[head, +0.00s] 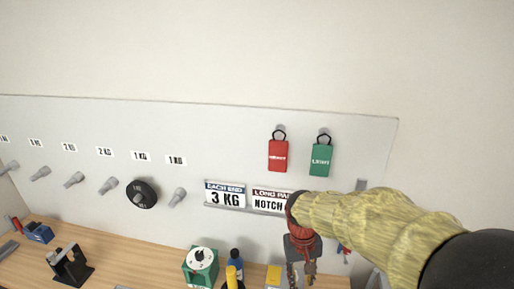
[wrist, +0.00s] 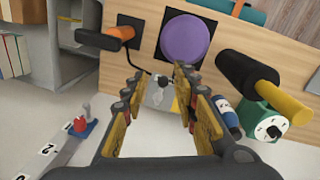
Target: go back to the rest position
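My gripper (head: 301,275) hangs fingers-down at the end of my yellow-sleeved arm, at the lower right of the head view, in front of the white wall panel (head: 330,190). In the wrist view my gripper (wrist: 160,80) has its two yellow-padded fingers apart. Nothing appears held between them. A small pale item with a dark knob (wrist: 162,88) shows between the fingertips, seemingly beyond them.
The wooden bench (head: 150,262) below holds a green box with a white dial (head: 200,265), a blue bottle (head: 236,262) and a black stand (head: 70,266). Pegs, a black disc (head: 142,194), and red (head: 278,155) and green tags (head: 321,160) are on the panel.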

